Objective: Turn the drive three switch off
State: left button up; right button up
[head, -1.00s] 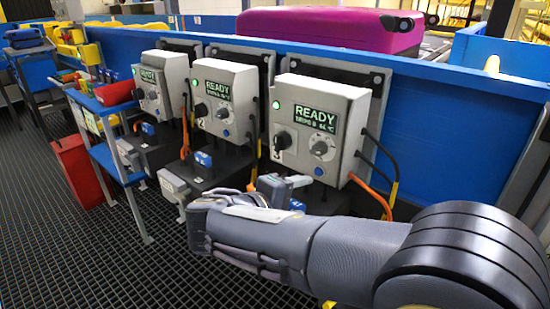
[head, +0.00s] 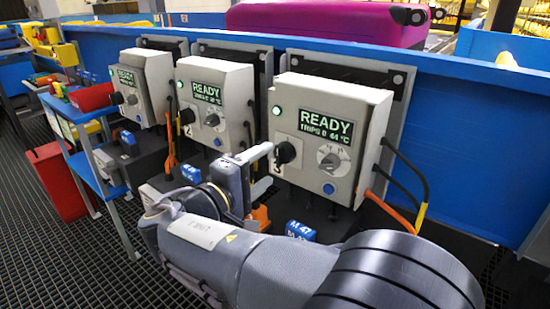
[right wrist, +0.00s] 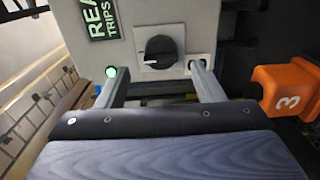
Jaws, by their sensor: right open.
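The drive three box (head: 330,120) is the nearest grey box, marked 3, with a lit READY display and a green lamp. Its black rotary switch (head: 285,152) is on the left of its front face; the switch also shows in the right wrist view (right wrist: 161,50). My right gripper (head: 268,158) is open and empty in front of the switch. In the right wrist view its two fingers point at the box, one on each side of the switch. They appear short of the knob; contact cannot be told. My left gripper is out of view.
A grey dial (head: 330,160) and a blue button (head: 328,189) are on the same box. Two similar boxes (head: 214,95) stand to the left. Orange and black cables hang at the right. An orange block marked 3 (right wrist: 285,88) is beside the right finger.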

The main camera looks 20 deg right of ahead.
aim_at(277, 158)
jog(key=b+x, duration=0.1)
jog(key=x, duration=0.4)
jog(key=shift+c, duration=0.2)
